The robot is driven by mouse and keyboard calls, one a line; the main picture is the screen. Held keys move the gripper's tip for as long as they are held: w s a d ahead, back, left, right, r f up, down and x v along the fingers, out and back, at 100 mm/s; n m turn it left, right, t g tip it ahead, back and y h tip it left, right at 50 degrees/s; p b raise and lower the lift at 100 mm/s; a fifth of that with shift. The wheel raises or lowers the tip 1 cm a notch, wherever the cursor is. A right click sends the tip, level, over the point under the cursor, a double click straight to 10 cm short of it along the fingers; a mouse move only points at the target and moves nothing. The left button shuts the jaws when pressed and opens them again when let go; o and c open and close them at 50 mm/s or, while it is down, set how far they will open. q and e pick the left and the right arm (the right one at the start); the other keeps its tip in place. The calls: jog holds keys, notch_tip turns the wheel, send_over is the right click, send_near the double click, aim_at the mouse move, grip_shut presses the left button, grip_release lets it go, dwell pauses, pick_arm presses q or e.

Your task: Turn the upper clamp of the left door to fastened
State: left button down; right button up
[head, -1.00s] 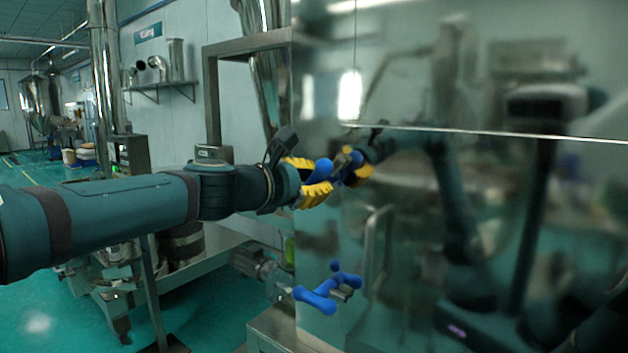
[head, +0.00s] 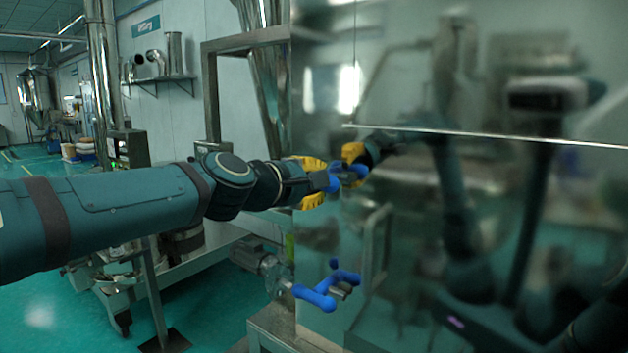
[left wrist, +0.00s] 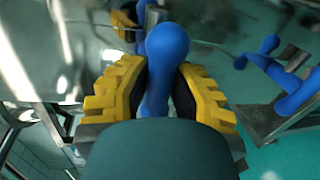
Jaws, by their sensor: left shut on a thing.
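The upper clamp (head: 334,182) has a blue handle and sits near the left edge of the shiny steel door (head: 320,110). My left gripper (head: 318,182) comes in from the left with its yellow fingers shut on that handle. In the left wrist view, the round-ended blue handle (left wrist: 166,60) stands between the two yellow fingers (left wrist: 158,95). The fingers and wrist hide part of the clamp in the head view, so its exact angle is hard to tell. My right gripper is not in view.
A lower blue clamp (head: 315,297) sits below, and it also shows in the left wrist view (left wrist: 290,98). A door handle (head: 370,245) stands to its right. The door mirrors my arm. A steel frame (head: 212,100) and a motor (head: 262,265) lie left of the door.

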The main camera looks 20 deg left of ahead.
pick_arm(q)
jog(key=shift+m, duration=0.5)
jog(key=c, duration=0.8)
grip_release()
jog(key=v, duration=1.2)
jog(key=shift+d, duration=0.1)
